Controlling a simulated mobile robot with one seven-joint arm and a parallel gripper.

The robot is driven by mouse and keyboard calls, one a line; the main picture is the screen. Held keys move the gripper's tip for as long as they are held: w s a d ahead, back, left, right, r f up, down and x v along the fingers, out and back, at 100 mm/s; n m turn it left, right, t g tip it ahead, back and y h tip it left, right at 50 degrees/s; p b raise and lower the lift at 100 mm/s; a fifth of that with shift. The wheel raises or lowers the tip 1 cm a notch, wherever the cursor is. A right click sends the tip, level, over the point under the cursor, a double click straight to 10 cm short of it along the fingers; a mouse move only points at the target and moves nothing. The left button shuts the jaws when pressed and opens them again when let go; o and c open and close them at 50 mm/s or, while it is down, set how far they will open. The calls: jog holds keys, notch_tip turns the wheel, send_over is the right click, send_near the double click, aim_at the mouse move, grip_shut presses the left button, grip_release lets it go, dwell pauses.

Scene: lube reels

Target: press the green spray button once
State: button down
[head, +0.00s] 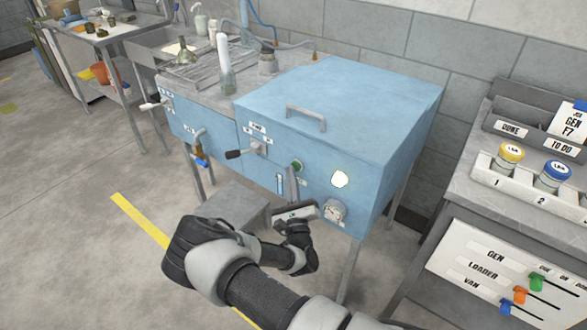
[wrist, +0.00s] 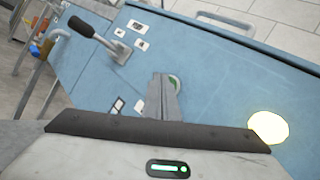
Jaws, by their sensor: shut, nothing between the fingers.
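The green spray button (head: 297,165) is a small round button on the front panel of the blue cabinet (head: 340,110). In the wrist view the green button (wrist: 175,82) shows just beyond my fingertips, partly hidden by them. My gripper (head: 291,172) is shut and empty, with its fingers pointing at the panel close to the button. In the wrist view my gripper (wrist: 163,78) has its two fingers together, the tips overlapping the button's left side. I cannot tell whether they touch it.
A black-handled lever (head: 245,152) sits left of the button, and a bright round lamp (head: 340,179) to its right. A dial (head: 334,211) is lower right. A grey bench with a jar rack (head: 520,188) stands at the right. Floor is open at left.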

jog(key=shift+s+a+p, duration=0.35)
jog(key=shift+s+a, duration=0.2)
jog(key=shift+s, duration=0.15)
jog(key=s+a, duration=0.1)
jog(key=s, duration=0.1)
jog(key=s+a+p, duration=0.1)
jog(key=s+a, duration=0.1)
dwell(0.6)
dwell(0.6)
